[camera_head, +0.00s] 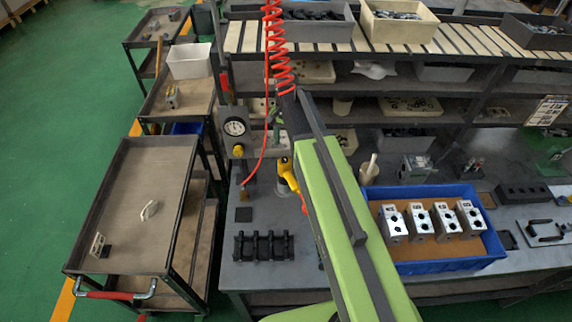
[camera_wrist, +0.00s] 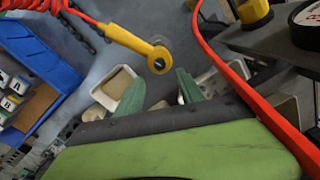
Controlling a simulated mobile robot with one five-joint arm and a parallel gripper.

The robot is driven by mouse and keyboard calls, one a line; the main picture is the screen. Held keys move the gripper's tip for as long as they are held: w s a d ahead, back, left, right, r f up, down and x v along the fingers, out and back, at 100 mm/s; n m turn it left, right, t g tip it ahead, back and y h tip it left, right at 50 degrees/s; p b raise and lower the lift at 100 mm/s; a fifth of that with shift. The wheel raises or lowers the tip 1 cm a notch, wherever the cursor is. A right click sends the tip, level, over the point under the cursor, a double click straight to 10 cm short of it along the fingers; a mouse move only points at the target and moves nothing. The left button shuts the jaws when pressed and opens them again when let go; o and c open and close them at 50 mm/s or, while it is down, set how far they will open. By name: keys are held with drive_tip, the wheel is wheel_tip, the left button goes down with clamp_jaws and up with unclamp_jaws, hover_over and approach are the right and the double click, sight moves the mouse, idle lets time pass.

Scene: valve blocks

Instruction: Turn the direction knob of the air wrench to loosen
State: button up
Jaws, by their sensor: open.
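In the wrist view the wrench (camera_wrist: 125,38) reaches in from the upper left. Its round end with a dark centre (camera_wrist: 158,61), perhaps the direction knob, lies just past my fingertips and between them in the picture. My gripper (camera_wrist: 160,76) shows two green fingers spread apart with nothing between them. I cannot tell the knob's setting or the exact depth gap. In the head view my fingers cannot be made out.
A red coiled hose (camera_head: 278,50) hangs beside my arm, and a red hose (camera_wrist: 225,65) crosses the wrist view's right side. A pressure gauge (camera_head: 235,128) stands left. A blue crate (camera_head: 450,266) with several metal valve blocks stands right. A black rack (camera_head: 264,246) lies in front.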

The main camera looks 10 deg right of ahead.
sight(285, 159)
wheel_tip(285, 159, down, 8)
drive_tip(key=b, duration=0.6)
drive_tip(key=shift+a, duration=0.1)
drive_tip(key=shift+r, duration=0.1)
clamp_jaws()
